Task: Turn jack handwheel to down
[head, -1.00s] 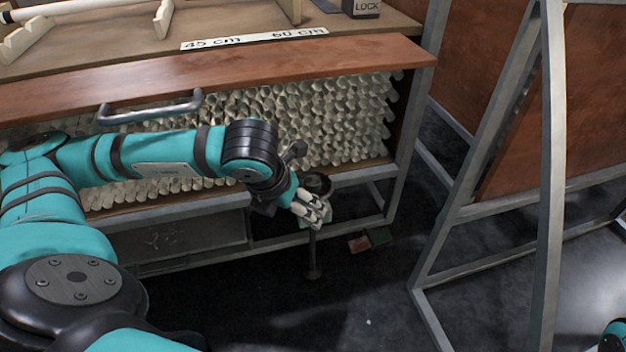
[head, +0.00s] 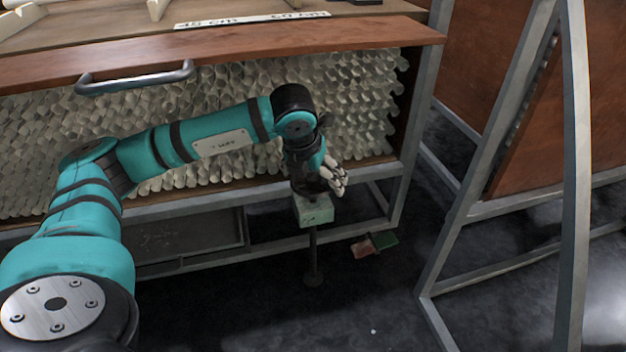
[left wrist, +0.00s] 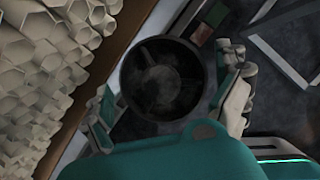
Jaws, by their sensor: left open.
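The jack is a pale green box (head: 315,210) on a dark post with a round foot, standing at the lower front of the rack. In the left wrist view its handwheel (left wrist: 162,76) is a dark, spoked round wheel seen from above. My left gripper (head: 335,180) is right above the jack, pointing down, and mostly hides the wheel in the head view. In the left wrist view the open fingers (left wrist: 172,108) stand on either side of the wheel. I cannot tell whether they touch it. My right gripper is not in view.
The rack (head: 230,45), full of pale tubes, stands close behind my left arm, with a grey drawer handle (head: 135,77) above. A red and green block (head: 374,245) lies on the floor right of the jack. A grey metal frame (head: 470,200) stands at right.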

